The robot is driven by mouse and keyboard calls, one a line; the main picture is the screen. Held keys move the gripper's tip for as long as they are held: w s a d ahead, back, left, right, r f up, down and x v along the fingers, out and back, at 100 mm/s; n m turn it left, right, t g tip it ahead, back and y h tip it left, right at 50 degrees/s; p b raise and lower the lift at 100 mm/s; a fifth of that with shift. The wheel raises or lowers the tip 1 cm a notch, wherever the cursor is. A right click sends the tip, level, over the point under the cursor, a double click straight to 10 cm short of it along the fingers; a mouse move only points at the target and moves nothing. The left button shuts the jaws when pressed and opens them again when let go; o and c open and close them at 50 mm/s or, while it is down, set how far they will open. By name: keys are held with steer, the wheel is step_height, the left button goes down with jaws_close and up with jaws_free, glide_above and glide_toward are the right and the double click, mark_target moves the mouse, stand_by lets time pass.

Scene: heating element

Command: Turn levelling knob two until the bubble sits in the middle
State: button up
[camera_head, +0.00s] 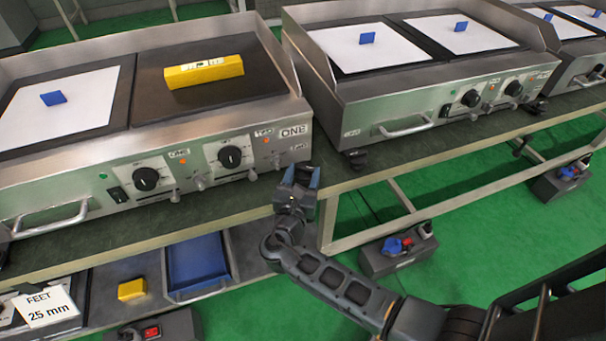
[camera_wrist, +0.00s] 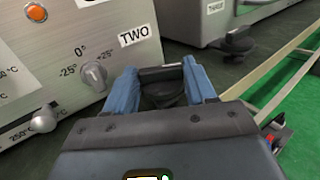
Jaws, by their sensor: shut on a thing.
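The yellow spirit level (camera_head: 195,74) lies on the bare dark plate of the left cooker (camera_head: 252,118). Its vial is too small in the picture to tell where the bubble sits. My gripper (camera_head: 300,175) is at that cooker's front right corner, just below the panel. In the wrist view my gripper (camera_wrist: 162,74) has its blue fingers shut on a black levelling knob (camera_wrist: 163,92), one finger on each side. The label TWO (camera_wrist: 134,36) is on the panel corner just above that knob. The knob's underside is hidden by my gripper.
A second cooker (camera_head: 350,118) stands close on the right, with its own black foot knob (camera_head: 356,159). In the wrist view, a small panel dial (camera_wrist: 95,76) is left of my fingers. Below are a blue tray (camera_head: 197,262) and a yellow block (camera_head: 132,289).

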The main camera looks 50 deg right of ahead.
steer(key=c, duration=0.3)
steer(key=shift+w+m+g+h, duration=0.2)
steer(key=shift+m+g, duration=0.2)
steer(key=shift+g, duration=0.2)
steer(key=shift+w+m+g+h, duration=0.1)
steer(key=shift+m+g+h, duration=0.1)
steer(key=shift+m+g, duration=0.3)
steer(key=shift+c, duration=0.2)
steer(key=shift+w+a+m+g+h+b, duration=0.2)
steer(key=shift+m+g, duration=0.45)
steer(key=shift+g, duration=0.45)
steer(key=shift+s+d+m+g+h+b, duration=0.1)
steer(key=shift+m+g+b, duration=0.15)
steer(key=shift+m+g, duration=0.65)
steer(key=shift+n, duration=0.25)
steer(key=o, duration=1)
steer(key=shift+w, duration=0.1)
steer(key=shift+o, duration=0.2)
